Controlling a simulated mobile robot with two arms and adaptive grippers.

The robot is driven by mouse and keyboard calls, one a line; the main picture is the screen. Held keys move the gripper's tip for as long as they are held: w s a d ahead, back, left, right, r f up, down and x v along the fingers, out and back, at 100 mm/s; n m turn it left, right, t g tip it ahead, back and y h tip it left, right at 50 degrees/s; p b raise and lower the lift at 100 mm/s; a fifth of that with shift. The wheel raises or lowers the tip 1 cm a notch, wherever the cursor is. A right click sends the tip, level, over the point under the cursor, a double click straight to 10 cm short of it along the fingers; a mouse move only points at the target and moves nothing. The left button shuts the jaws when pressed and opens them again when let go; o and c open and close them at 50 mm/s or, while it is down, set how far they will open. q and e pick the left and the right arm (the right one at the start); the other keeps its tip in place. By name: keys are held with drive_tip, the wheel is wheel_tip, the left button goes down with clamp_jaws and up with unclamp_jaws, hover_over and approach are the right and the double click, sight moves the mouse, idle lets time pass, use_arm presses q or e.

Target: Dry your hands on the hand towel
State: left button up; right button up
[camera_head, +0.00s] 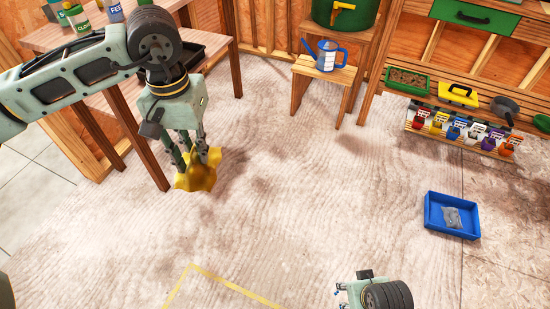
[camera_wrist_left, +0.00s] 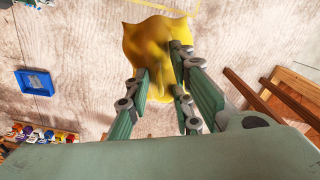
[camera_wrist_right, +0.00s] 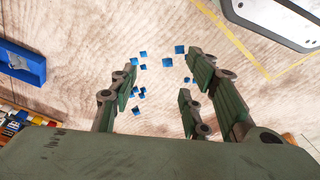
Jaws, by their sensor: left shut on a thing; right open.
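A yellow cloth (camera_head: 196,178), which looks like the hand towel, hangs bunched from my left gripper (camera_head: 200,158), held above the floor. In the left wrist view the cloth (camera_wrist_left: 152,48) is pinched between the fingers and spreads out past them. My right gripper (camera_head: 342,290) is at the bottom of the head view, mostly cut off by the frame edge. In the right wrist view its fingers (camera_wrist_right: 160,85) are apart with no cloth between them. Several small blue cubes (camera_wrist_right: 143,54) show around and beyond those fingertips; whether they touch the fingers I cannot tell.
A wooden table (camera_head: 215,48) with bottles stands behind my left arm. A stool (camera_head: 325,73) holds a blue watering can (camera_head: 326,56). A blue tray (camera_head: 430,214) lies on the floor at right. A shelf (camera_head: 440,70) stands at back right. The middle floor is clear.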

use_arm(q)
drive_tip(key=shift+f, duration=0.2)
drive_tip(key=shift+f+b, duration=0.2)
drive_tip(key=shift+b, duration=0.2)
use_arm(e)
drive_tip(key=shift+r, duration=1.85)
use_arm(q)
drive_tip(key=shift+r, duration=0.15)
use_arm(e)
drive_tip(key=shift+d+f, duration=0.1)
use_arm(q)
drive_tip(key=shift+r, duration=0.35)
drive_tip(key=shift+r+p, duration=0.2)
drive_tip(key=shift+p, duration=0.1)
use_arm(e)
wheel_tip(320, 180, down, 3)
drive_tip(key=shift+s+r, duration=0.15)
use_arm(q)
drive_tip(key=shift+f, duration=0.1)
